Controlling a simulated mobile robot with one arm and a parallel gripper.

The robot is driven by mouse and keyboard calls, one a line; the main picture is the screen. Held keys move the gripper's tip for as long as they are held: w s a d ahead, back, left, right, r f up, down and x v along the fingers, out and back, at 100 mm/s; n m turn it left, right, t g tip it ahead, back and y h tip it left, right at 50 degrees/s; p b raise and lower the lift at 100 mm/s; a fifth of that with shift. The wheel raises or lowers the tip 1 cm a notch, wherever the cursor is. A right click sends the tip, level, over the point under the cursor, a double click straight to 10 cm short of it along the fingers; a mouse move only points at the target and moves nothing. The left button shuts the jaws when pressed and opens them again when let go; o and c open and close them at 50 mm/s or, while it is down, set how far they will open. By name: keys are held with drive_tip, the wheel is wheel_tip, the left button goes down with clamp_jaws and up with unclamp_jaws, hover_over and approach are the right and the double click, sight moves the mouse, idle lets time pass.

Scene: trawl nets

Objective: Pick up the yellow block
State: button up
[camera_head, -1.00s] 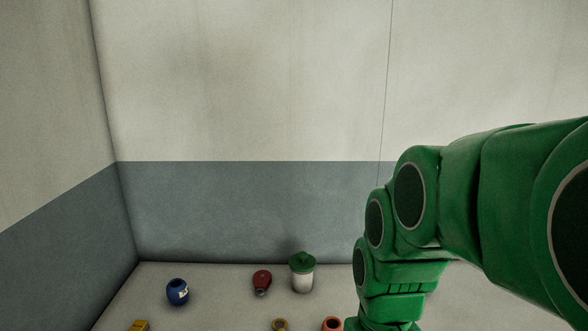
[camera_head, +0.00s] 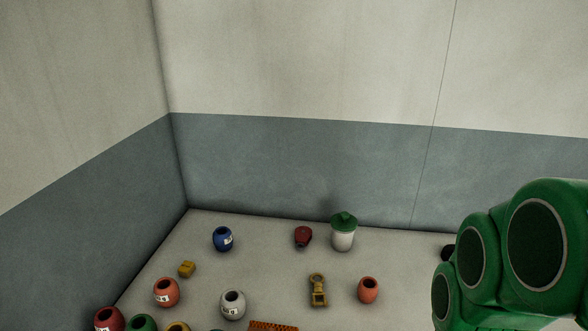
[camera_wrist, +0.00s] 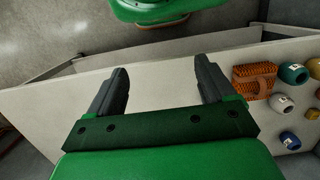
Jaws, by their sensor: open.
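The small yellow block (camera_head: 187,269) lies on the pale surface at the left in the head view, between the blue pot and an orange pot. In the wrist view a small yellow thing (camera_wrist: 313,113) at the right edge may be the same block; I cannot be sure. My gripper (camera_wrist: 158,78) shows in the wrist view with its two dark fingers apart and nothing between them. It is above the pale surface, well away from the pots. In the head view my green arm is at the lower right and the gripper is out of view.
Near the block stand a blue pot (camera_head: 222,239), an orange pot (camera_head: 166,292) and a white pot (camera_head: 233,304). A yellow fitting (camera_head: 318,290), a red item (camera_head: 303,237), a green-lidded jar (camera_head: 343,233) and an orange brush-like block (camera_wrist: 254,81) lie farther right. Walls close the back and left.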

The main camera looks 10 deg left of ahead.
sight(188, 267)
drive_tip(key=w+a+f+m+g+y, duration=0.15)
drive_tip(key=w+a+y, duration=0.25)
drive_tip(key=w+a, duration=0.75)
drive_tip(key=w+a+f+m+y, duration=0.1)
drive_tip(key=w+a+m+y, duration=0.4)
drive_tip(key=a, duration=1.1)
drive_tip(key=w+a+f+m+y, duration=0.1)
drive_tip(key=w+a+y, duration=0.1)
drive_tip(key=w+a, duration=0.95)
drive_tip(key=w+a+f+m+t, duration=0.1)
drive_tip(key=w+a+f+m, duration=0.2)
drive_tip(key=f, duration=0.4)
drive_tip(key=w+a+f+m+t+y, duration=0.1)
drive_tip(key=w+a+f+m+t, duration=0.1)
drive_tip(key=w+a+f+m, duration=0.2)
drive_tip(key=w+a+f+m+t+y, duration=0.1)
drive_tip(key=w+a+f+m, duration=0.3)
drive_tip(key=a+f, duration=0.5)
drive_tip(key=shift+w+f+m+t, duration=0.25)
drive_tip(key=shift+w+f, duration=1)
drive_tip(key=shift+f, duration=0.15)
drive_tip(key=shift+x, duration=1.3)
drive_tip(key=shift+w+r+x, duration=0.1)
drive_tip(key=shift+r+x, duration=0.05)
drive_tip(key=shift+x, duration=1.15)
drive_tip(key=shift+w+r+x, duration=0.15)
drive_tip(key=shift+r+x, duration=0.05)
drive_tip(key=shift+x, duration=1.1)
drive_tip(key=shift+a, duration=0.1)
drive_tip(key=c, duration=1.1)
